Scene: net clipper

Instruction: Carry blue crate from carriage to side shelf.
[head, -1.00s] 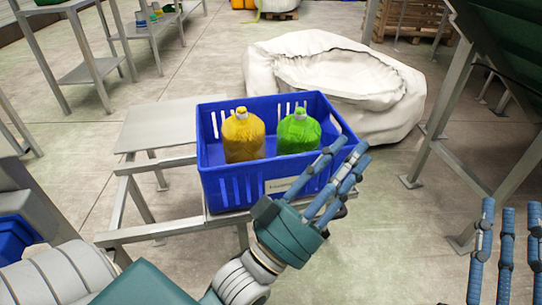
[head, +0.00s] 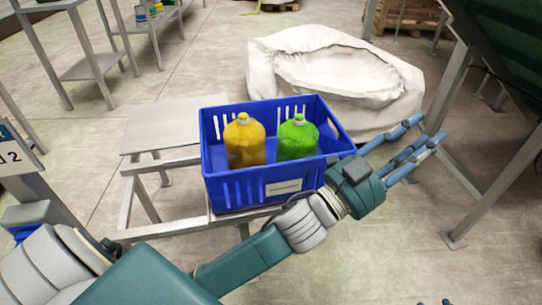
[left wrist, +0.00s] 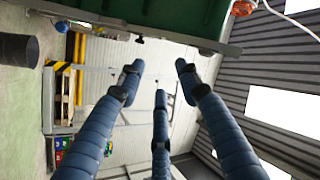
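The blue crate (head: 232,188) sits upright on a metal frame, the carriage (head: 165,232), in the middle of the head view. It holds a yellow bottle (head: 244,142) and a green bottle (head: 297,138). My left gripper (head: 408,150) is to the right of the crate, its fingers spread and pointing right and away, with nothing between them. The left wrist view shows the three blue fingers (left wrist: 158,100) apart and empty. My left forearm passes in front of the crate's lower right corner. I cannot tell which surface is the side shelf.
A flat metal plate (head: 178,122) lies left of the crate. A large white sack (head: 340,85) stands on the floor behind it. Metal shelving (head: 90,68) is at the upper left. A steel-legged green structure (head: 495,185) rises at the right, near my left fingers.

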